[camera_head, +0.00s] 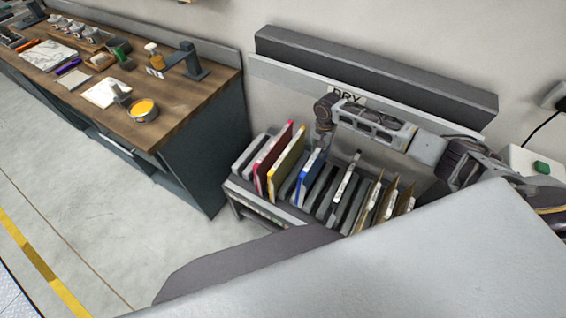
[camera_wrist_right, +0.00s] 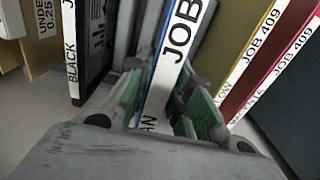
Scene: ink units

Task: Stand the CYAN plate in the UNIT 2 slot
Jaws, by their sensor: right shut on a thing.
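The cyan plate (camera_head: 309,178) stands upright in the rack (camera_head: 236,187) in the head view, to the right of the yellow plate. Its white label edge, reading "JOB" with "AN" lower down, shows in the right wrist view (camera_wrist_right: 176,50). My right gripper (camera_head: 321,148) is above and at this plate. In the right wrist view its green-padded fingers (camera_wrist_right: 165,100) lie on both sides of the plate, shut on it. My left gripper is not in view. I cannot make out a UNIT 2 slot in either view.
A magenta-red plate (camera_head: 277,160) and a yellow plate (camera_head: 287,162) stand left of the cyan one. A black plate (camera_wrist_right: 88,50) and tan boards (camera_head: 388,200) stand on its other side. A DRY sign (camera_head: 346,95) is behind. A wooden-topped bench (camera_head: 185,100) is at left, with clear floor before it.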

